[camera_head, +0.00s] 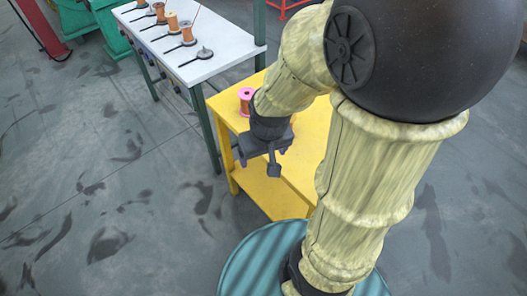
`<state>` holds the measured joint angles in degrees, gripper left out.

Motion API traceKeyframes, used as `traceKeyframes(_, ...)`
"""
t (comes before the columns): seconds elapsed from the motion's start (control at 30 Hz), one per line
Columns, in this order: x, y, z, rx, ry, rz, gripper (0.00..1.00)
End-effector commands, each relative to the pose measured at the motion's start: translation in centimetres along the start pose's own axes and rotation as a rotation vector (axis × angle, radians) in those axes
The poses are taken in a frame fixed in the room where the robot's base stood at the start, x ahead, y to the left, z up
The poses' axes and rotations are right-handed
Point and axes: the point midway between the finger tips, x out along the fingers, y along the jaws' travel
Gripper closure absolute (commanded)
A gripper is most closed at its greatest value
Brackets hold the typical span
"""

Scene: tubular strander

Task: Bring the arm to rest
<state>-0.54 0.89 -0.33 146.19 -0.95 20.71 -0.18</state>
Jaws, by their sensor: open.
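My gripper (258,162) hangs from my pale yellow-green arm at the middle of the head view. Its dark jaws are open, with nothing seen between them. It is in front of the yellow table (310,137) in the picture and covers part of its left side. The gap between the gripper and the table cannot be judged. A pink-flanged spool (245,96) with a brown core stands on the yellow table, just behind my wrist, which hides part of it.
A white bench (222,50) at the upper left carries several copper-coloured spools (172,22) and dark spindles (204,53). A red post (40,27) and green machinery (75,15) stand at the far left. The grey floor (90,190) at the left is clear.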

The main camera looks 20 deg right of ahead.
Motion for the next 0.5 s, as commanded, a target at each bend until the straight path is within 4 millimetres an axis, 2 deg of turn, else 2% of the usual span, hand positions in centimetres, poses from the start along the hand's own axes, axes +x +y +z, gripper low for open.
traceKeyframes(0.37, -0.5, 0.0, 0.0, 0.024, 0.020, -0.005, 0.17)
traceKeyframes(0.5, -2.2, 0.0, -0.4, 0.023, 0.019, -0.005, 0.17)
